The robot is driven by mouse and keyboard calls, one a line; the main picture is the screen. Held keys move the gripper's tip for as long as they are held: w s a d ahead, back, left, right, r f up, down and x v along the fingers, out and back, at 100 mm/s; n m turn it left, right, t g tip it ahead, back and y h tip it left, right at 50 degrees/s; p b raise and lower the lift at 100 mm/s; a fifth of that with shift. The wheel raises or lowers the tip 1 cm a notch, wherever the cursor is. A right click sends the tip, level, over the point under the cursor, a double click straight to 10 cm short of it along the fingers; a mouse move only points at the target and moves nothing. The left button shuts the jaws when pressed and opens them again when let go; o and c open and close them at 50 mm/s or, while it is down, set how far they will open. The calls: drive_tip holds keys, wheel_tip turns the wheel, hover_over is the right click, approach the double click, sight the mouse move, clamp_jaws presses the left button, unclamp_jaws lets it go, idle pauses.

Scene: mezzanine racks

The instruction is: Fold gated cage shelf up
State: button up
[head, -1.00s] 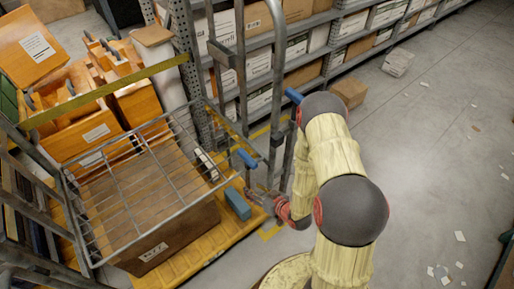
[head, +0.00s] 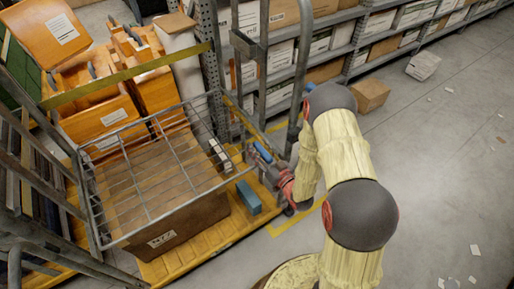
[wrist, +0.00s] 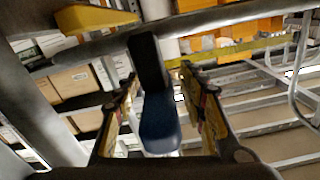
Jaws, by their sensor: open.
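The gated cage shelf (head: 180,208) is a grey wire grid, folded down and lying roughly level across the cage trolley. It sits above a brown box (head: 190,217). A blue grip (head: 263,152) is at its right end; it also shows dark blue in the wrist view (wrist: 160,125). My gripper (head: 268,163) is at this grip from the near right side. In the wrist view my gripper (wrist: 165,105) is open, with a finger on either side of the blue grip and visible gaps. Contact cannot be told. My gripper partly hides the grip's lower part in the head view.
Orange bins (head: 95,117) stand behind the shelf. A yellow strap (head: 130,73) crosses them. A small blue box (head: 248,197) lies on the yellow trolley deck (head: 195,250). A grey upright frame (head: 303,60) rises close by my arm. The floor at right is mostly clear.

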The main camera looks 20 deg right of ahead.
drive_tip(key=shift+w+a, duration=0.2)
drive_tip(key=shift+w, duration=0.3)
clamp_jaws()
idle(0.7)
